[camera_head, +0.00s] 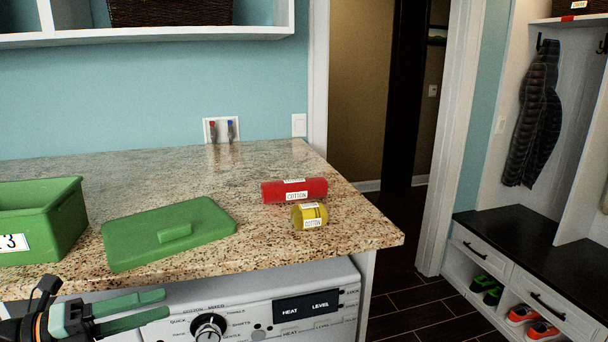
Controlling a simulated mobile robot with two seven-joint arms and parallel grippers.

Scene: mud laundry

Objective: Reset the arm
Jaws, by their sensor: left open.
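My left gripper (148,306) is at the lower left, in front of the counter edge and the washer panel. Its two green fingers point right, are apart, and hold nothing. My right gripper does not show. On the granite counter (200,160) lie a green lid (135,220) with a raised handle, a red roll labelled COTTON (280,190), and a shorter yellow roll labelled COTTON (309,222) just in front of it. A green bin (58,222) with a white label stands at the left, partly cut off by the frame.
A white machine (250,310) with a dial and display is under the counter. A white shelf (170,30) with a dark basket hangs above. A doorway is at centre right; a bench (530,245) with shoes and a hanging dark jacket (535,115) is at the right. The counter's back is clear.

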